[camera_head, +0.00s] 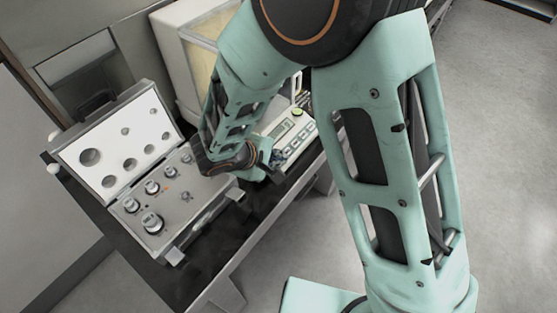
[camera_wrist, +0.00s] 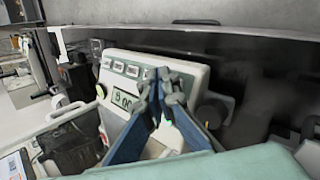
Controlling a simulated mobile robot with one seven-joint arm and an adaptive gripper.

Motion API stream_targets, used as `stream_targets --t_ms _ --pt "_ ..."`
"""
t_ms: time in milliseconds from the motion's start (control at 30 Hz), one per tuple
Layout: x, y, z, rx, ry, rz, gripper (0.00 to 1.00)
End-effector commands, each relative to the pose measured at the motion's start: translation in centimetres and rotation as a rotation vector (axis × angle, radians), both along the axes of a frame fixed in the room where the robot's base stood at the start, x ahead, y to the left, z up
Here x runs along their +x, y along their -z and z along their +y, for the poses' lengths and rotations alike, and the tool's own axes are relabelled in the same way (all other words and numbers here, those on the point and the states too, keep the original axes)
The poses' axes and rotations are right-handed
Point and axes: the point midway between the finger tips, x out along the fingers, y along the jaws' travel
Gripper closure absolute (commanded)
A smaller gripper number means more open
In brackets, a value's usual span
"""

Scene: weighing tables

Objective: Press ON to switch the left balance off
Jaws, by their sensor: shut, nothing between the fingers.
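The balance (camera_head: 294,130) is a pale unit with a small display and a row of buttons, partly hidden behind my arm in the head view. In the wrist view its sloped front panel (camera_wrist: 143,67) fills the middle. Its display (camera_wrist: 122,100) shows dark digits, too small to read surely. My gripper (camera_wrist: 165,77) is shut and empty, its fingertips over the right part of the button row. I cannot tell whether they touch the panel. The fingers hide part of the panel, and the ON label is not legible. In the head view my gripper (camera_head: 272,167) is at the balance's near left edge.
An open weight case (camera_head: 125,150) with a foam lid and several metal weights stands left of my gripper on the dark table (camera_head: 190,281). A cream glass-fronted cabinet (camera_head: 190,50) stands behind. Floor to the right is clear.

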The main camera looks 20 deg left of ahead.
Motion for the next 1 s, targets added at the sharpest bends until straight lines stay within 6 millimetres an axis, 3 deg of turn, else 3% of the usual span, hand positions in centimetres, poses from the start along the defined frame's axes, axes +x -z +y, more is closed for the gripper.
stream_targets --t_ms 1000 --pt "0.09 0.69 0.24 0.0 0.0 0.0 1.0"
